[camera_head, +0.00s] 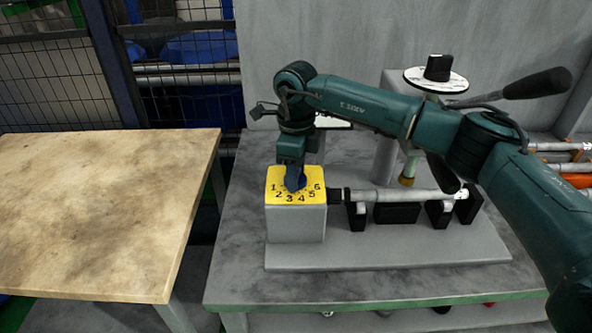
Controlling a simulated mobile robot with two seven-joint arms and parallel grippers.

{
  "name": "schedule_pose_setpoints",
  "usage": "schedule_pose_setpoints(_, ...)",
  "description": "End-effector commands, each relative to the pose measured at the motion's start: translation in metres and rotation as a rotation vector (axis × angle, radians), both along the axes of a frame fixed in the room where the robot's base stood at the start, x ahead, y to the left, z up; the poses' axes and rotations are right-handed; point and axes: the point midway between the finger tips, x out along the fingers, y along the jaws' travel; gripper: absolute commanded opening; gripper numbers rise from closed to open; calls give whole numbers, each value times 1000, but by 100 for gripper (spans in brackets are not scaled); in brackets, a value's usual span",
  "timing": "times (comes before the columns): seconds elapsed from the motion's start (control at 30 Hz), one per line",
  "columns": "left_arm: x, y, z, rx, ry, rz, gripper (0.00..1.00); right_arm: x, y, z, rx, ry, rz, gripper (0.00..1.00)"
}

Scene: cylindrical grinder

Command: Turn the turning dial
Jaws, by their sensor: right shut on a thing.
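The turning dial (295,181) is a small dark blue knob on the yellow plate (273,180) marked with the numbers 1 to 6. The plate tops a grey block (296,222) at the left end of the grinder. My right gripper (294,176) comes down from above, with the arm reaching in from the right. It is shut on the dial and hides most of the knob, so its exact setting cannot be read. My left gripper is not in view.
A white disc with a black knob (438,68) and a black-handled lever (536,84) stand behind my right arm. A metal shaft (395,195) on black supports runs right of the block. A bare wooden table (95,210) stands at the left, and a mesh fence (60,85) behind it.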

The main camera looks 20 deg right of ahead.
Motion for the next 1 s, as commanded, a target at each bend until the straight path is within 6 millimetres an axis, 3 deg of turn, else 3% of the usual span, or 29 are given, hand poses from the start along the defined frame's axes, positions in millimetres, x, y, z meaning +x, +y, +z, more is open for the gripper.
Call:
schedule_pose_setpoints(0.13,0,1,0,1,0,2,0,1,0,2,2,-4,-2,22)
schedule_pose_setpoints(0.17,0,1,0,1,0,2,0,1,0,2,2,-4,-2,48)
schedule_pose_setpoints(0.4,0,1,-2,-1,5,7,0,0,0,1,1,-2,-2,65)
schedule_pose_setpoints(0.73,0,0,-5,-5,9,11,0,1,0,8,2,-3,-2,65)
schedule_pose_setpoints(1.0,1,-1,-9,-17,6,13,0,1,0,61,2,-7,-3,65)
